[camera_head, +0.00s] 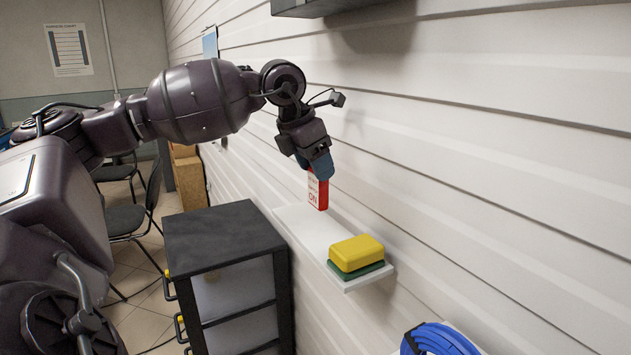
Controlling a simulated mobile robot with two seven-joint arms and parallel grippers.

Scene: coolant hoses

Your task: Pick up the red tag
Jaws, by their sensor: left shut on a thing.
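The red tag (323,196) has a white face with lettering, of which "ON" can be read. It is upright, just above or touching the far part of the white wall shelf; I cannot tell which. My left gripper (319,168) points down from above and is shut on the tag's upper end, which its fingers hide. My right gripper is not in view.
The white shelf (300,219) also bears a yellow and green sponge (356,254) at its near end. A black drawer cabinet (223,238) stands to the left. A coiled blue hose (440,340) is at the bottom right. Chairs stand farther back at the left.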

